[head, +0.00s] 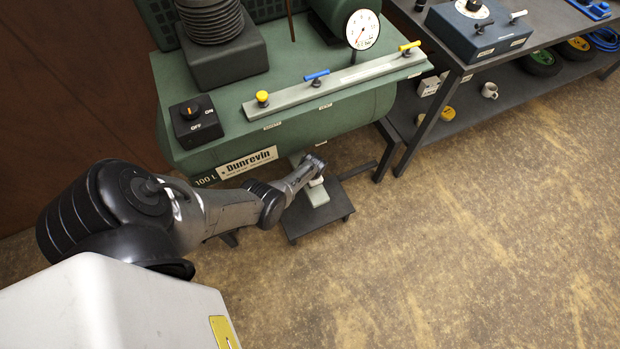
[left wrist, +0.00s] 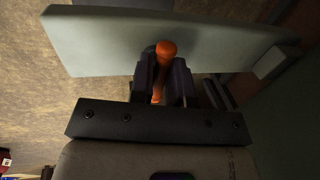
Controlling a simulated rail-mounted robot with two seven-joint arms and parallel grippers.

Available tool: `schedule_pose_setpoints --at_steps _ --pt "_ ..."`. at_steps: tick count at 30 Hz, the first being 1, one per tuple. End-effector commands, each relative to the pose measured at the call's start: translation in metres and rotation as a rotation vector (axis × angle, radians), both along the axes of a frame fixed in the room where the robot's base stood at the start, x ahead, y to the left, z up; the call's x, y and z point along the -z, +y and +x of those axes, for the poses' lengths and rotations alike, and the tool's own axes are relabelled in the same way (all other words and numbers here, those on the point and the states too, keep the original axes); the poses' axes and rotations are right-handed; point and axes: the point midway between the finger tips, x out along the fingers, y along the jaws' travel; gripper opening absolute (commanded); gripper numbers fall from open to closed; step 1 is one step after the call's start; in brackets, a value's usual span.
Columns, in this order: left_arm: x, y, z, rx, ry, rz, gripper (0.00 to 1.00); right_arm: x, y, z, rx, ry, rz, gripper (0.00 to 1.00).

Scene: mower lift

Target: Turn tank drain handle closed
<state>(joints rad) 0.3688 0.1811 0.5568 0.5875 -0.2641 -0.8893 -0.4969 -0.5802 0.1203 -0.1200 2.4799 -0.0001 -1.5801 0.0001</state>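The drain handle shows in the left wrist view as an orange, round-ended bar (left wrist: 166,48) in front of a pale grey-green plate (left wrist: 100,45). My left gripper (left wrist: 163,68) has its two dark fingers close on either side of the handle, which appears held between them. In the head view my left arm comes in from the left, and its gripper (head: 315,172) is low beneath the front of the green tank (head: 340,110). The handle is hidden there by the gripper. My right gripper is in neither view.
Above the gripper, a grey bar (head: 340,84) on the tank carries yellow and blue handles. An ON/OFF switch box (head: 195,121) and a gauge (head: 362,29) are nearby. A dark low platform (head: 335,210) stands below. A workbench (head: 545,30) is right; floor ahead is clear.

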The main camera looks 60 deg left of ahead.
Motion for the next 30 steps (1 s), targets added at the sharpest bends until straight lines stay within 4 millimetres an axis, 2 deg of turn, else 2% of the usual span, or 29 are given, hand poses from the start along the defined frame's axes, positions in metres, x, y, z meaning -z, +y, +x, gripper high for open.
schedule_pose_setpoints --at_steps 1,7,17,23,30 --pt "0.001 0.0 -0.001 0.001 0.001 0.0 0.22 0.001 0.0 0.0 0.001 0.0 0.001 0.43" --pt "0.0 0.0 0.0 0.0 0.001 -0.001 0.4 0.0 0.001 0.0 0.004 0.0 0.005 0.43" --pt "-0.006 -0.001 0.0 -0.001 0.0 -0.001 0.4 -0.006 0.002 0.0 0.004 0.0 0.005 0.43" --pt "-0.034 -0.006 0.0 0.0 0.0 0.0 0.4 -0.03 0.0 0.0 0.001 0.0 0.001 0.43" --pt "-0.078 -0.015 -0.001 0.0 0.0 0.0 0.4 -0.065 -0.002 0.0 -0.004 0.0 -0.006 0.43"
